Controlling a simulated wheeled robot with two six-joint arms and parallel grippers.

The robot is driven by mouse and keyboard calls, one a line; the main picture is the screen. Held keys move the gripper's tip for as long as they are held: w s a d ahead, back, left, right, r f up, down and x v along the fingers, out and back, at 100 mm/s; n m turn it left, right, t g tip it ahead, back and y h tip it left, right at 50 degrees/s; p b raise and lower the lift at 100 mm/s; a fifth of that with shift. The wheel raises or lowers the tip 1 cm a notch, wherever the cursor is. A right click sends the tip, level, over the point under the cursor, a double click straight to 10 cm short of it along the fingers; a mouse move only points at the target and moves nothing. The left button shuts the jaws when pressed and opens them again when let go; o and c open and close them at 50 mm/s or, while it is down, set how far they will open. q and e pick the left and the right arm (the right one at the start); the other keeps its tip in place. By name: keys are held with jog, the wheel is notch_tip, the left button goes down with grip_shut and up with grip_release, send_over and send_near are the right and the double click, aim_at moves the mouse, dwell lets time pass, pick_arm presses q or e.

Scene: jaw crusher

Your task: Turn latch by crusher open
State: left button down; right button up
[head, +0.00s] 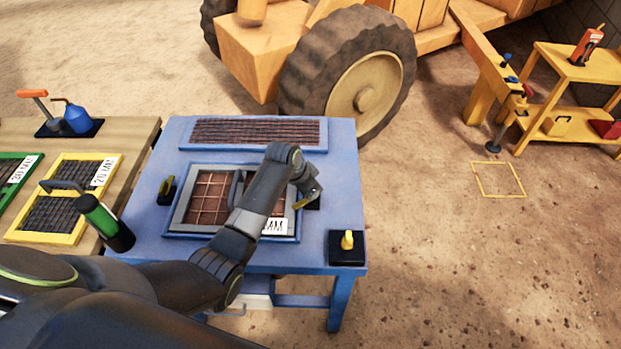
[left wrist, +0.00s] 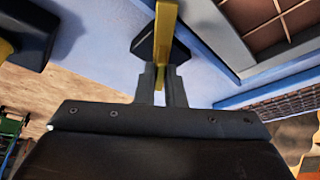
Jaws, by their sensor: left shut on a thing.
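The grey-framed mesh screen (head: 183,215) lies on the blue table (head: 340,170). A yellow latch (head: 301,204) on a dark base stands at the screen's right side, partly hidden by my left gripper (head: 310,194). In the left wrist view, my left gripper (left wrist: 161,82) has its fingers shut on the lower part of the yellow latch (left wrist: 165,18), above its black base (left wrist: 183,52). Another yellow latch (head: 167,186) stands on a black base at the screen's left side. My right gripper is not in view.
A yellow knob on a black block (head: 347,240) sits at the table's front right corner. A second dark mesh (head: 255,131) lies at the back.

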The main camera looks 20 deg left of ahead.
pick_arm(q)
jog(key=n+p, duration=0.2)
jog(key=n+y+p, duration=0.1)
jog(key=shift+s+d+r+n+t+p, duration=0.1)
jog(key=shift+d+r+n+t+p, duration=0.05)
jog(key=shift+r+n+t+p, duration=0.2)
jog(key=n+y+p, duration=0.1)
jog(key=n, duration=0.2)
jog(key=shift+f+p, duration=0.2)
jog(key=shift+p, duration=0.2)
jog(key=shift+d+f+n+y+p, duration=0.15)
jog(key=shift+n+y+p, duration=0.6)
jog(key=shift+n, duration=1.1)
jog(key=shift+y, duration=0.25)
jog(key=c, duration=1.5)
grip_release()
